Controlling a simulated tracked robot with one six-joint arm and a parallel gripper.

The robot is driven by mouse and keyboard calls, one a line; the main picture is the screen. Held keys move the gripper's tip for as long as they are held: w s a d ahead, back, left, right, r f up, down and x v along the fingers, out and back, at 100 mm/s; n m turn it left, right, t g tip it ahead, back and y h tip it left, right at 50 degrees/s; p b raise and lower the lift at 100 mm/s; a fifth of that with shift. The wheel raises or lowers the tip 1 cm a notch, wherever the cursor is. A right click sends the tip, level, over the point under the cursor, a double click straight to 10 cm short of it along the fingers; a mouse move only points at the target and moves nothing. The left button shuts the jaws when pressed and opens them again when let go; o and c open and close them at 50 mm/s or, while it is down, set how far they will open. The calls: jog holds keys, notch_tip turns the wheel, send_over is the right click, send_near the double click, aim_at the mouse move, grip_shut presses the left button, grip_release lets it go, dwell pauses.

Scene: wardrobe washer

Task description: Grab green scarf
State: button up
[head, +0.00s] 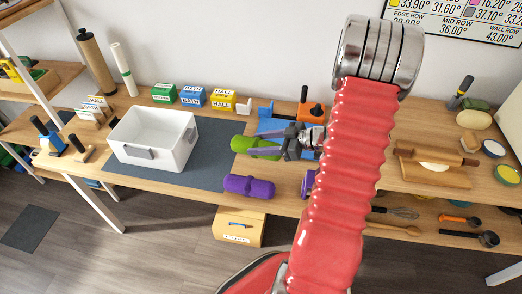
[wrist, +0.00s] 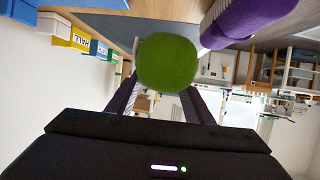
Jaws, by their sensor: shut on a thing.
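The green scarf (head: 243,145) is a rolled bundle over the right part of the grey mat. My gripper (head: 262,143) reaches it from the right and is shut on it, one finger on each side. In the wrist view the scarf's round green end (wrist: 167,62) sits between the fingers of my gripper (wrist: 165,98). The scarf's contact with the mat is not clear.
A purple roll (head: 249,187) lies just in front of the scarf. A white bin (head: 145,157) stands to the left on the grey mat (head: 205,165). Green, blue and yellow label blocks (head: 193,97) line the back. Kitchen tools and a board (head: 432,172) lie to the right.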

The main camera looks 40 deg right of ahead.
jog(key=shift+r, duration=0.55)
jog(key=shift+w, duration=0.1)
